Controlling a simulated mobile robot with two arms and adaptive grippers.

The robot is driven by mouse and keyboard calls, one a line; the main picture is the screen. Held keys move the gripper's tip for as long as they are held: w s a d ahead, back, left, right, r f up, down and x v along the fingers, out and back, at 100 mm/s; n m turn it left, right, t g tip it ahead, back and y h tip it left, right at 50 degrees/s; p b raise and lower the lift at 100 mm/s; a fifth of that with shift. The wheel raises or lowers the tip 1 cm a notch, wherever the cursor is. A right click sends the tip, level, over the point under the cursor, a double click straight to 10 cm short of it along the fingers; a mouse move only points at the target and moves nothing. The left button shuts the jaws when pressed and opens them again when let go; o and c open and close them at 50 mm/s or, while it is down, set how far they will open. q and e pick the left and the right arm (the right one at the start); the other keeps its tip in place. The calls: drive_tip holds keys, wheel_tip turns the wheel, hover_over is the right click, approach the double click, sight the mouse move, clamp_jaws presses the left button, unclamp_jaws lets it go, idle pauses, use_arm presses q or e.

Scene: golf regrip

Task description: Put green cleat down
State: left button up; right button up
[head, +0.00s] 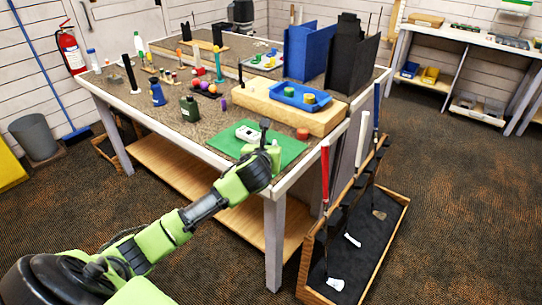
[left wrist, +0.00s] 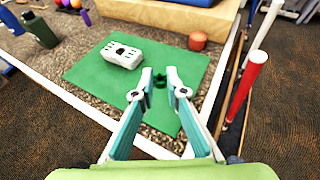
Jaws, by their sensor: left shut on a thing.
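My left gripper (left wrist: 160,73) is shut on a small dark green cleat (left wrist: 160,82), held between its fingertips above the green mat (left wrist: 90,72). In the head view the mat (head: 226,141) lies at the near corner of the workbench, and my left arm reaches up to it from below. The cleat cannot be made out there. From the wrist view I cannot tell whether the cleat touches the mat. A white device with dark slots (left wrist: 122,54) lies on the mat, left of the fingers. My right gripper is not in view.
An orange-red cylinder (left wrist: 197,41) stands just beyond the mat. A wooden block (head: 320,123) with a blue tray (head: 285,97) lies behind. A rack of golf clubs (head: 309,275) stands at the right. Bare mat shows around the fingers.

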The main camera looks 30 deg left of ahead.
use_arm(q)
drive_tip(key=w+f, duration=0.1)
drive_tip(key=w+a+f, duration=0.1)
drive_tip(key=f, duration=0.1)
drive_tip(key=shift+w+f, duration=0.2)
drive_tip(key=shift+w, duration=0.15)
drive_tip(key=shift+f, duration=1.55)
drive_tip(key=shift+f, duration=0.1)
drive_tip(key=o, duration=0.7)
drive_tip(key=shift+s, duration=0.15)
drive_tip(key=v, duration=1.1)
drive_tip(key=shift+s+d+r, duration=0.15)
drive_tip(key=shift+s+r, duration=0.1)
drive_tip(key=shift+r, duration=0.1)
